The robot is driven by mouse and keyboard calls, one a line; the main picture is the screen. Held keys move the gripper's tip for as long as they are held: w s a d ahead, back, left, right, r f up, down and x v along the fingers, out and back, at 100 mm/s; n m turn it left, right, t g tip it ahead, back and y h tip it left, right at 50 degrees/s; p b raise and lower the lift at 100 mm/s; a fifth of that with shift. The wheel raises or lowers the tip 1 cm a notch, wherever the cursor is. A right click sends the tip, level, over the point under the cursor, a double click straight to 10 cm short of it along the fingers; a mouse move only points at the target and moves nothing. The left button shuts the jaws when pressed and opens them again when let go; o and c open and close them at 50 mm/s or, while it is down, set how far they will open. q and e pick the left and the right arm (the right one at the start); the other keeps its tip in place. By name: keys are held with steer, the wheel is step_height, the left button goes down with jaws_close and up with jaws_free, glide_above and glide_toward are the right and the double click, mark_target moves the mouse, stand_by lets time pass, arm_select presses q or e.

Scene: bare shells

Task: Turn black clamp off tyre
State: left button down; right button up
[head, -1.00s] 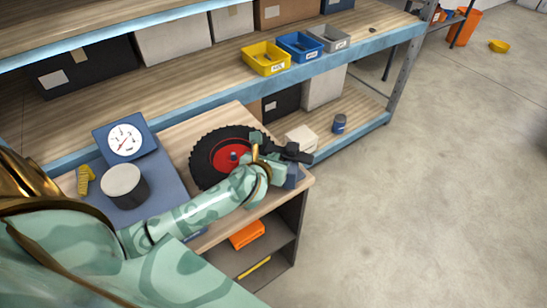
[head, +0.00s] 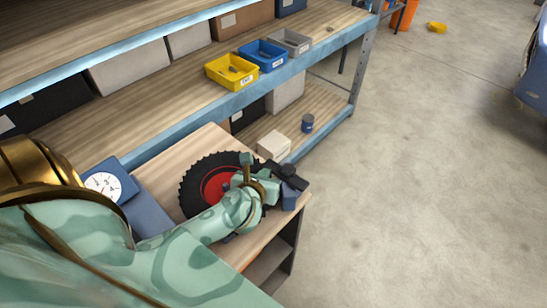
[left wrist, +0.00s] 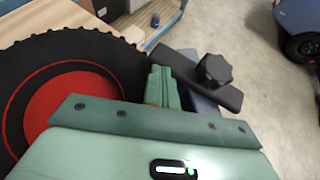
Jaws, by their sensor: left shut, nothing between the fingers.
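The black tyre (head: 190,190) with its red hub lies on the wooden bench top. It fills the left of the left wrist view (left wrist: 75,52). The black clamp (head: 292,178) sits at the tyre's right side over a blue block (head: 290,199). In the left wrist view the clamp shows as a dark bar with a lobed knob (left wrist: 213,71). My left gripper (head: 270,184) is shut and empty, between tyre and clamp in the picture. Its fingers (left wrist: 163,88) hide the bar's near end, so I cannot tell whether they touch it. My right gripper is not in view.
A white box (head: 273,146) stands behind the clamp. A dial gauge (head: 104,186) is at the bench's left. Yellow (head: 231,71), blue (head: 262,54) and grey (head: 291,42) bins stand on the shelf behind. Open floor lies right, with a blue vehicle (head: 535,70) at the edge.

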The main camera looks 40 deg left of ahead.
mark_target(271, 164)
arm_select(q)
steer(key=shift+w+r, duration=0.1)
steer(key=shift+w, duration=0.35)
steer(key=shift+w+a, duration=0.15)
steer(key=shift+w, duration=0.05)
steer(key=shift+w+a+p, duration=0.2)
steer(key=shift+p, duration=0.1)
steer(key=shift+w+a, duration=0.2)
steer(key=shift+w, duration=0.25)
steer(key=shift+w+p, duration=0.3)
steer(key=shift+w, duration=0.55)
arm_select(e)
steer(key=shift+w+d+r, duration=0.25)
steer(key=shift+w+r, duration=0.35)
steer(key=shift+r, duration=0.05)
arm_select(q)
steer(key=shift+w, duration=0.1)
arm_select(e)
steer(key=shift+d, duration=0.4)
